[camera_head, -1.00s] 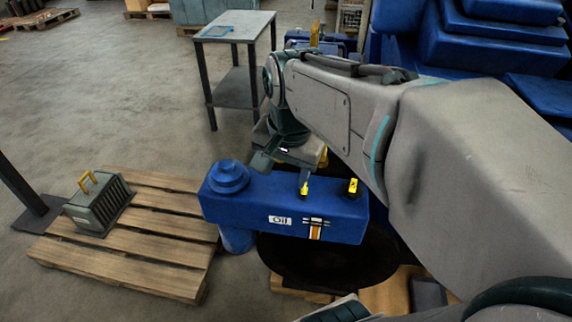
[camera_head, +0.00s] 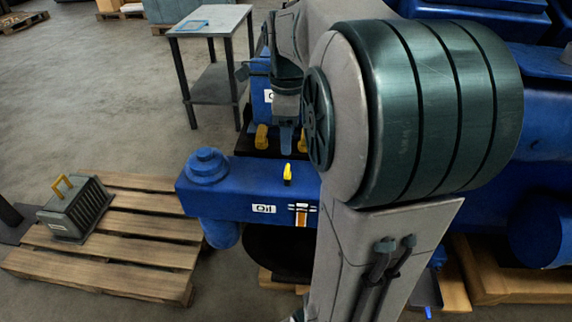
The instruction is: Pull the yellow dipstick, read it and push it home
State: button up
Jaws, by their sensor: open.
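A small yellow handle (camera_head: 288,172), which looks like the dipstick's, stands upright on top of the blue housing (camera_head: 232,203) marked "Oil". My gripper (camera_head: 286,138) hangs pointing down behind and above it in the picture, apart from it as far as I can tell. It is open and holds nothing that I can see. Its fingers are seen nearly edge-on. A striped gauge plate (camera_head: 302,215) is on the housing's front, partly hidden by my arm. The right end of the housing is hidden too.
Two yellow parts, one a knob (camera_head: 262,137), sit behind the housing. A wooden pallet (camera_head: 110,265) with a grey yellow-handled case (camera_head: 75,212) lies at left. A grey table (camera_head: 208,24) stands behind. Blue machinery (camera_head: 545,125) fills the right.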

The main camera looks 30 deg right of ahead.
notch_tip(320, 180, down, 10)
jog(key=shift+r, duration=0.1)
jog(key=shift+c, duration=0.3)
grip_shut()
notch_tip(320, 180, up, 11)
jog(key=p, duration=0.7)
jog(key=shift+o, duration=0.3)
grip_release()
notch_tip(320, 180, up, 14)
jog(key=f+b, duration=0.1)
send_over(287, 165)
jog(key=shift+r, duration=0.25)
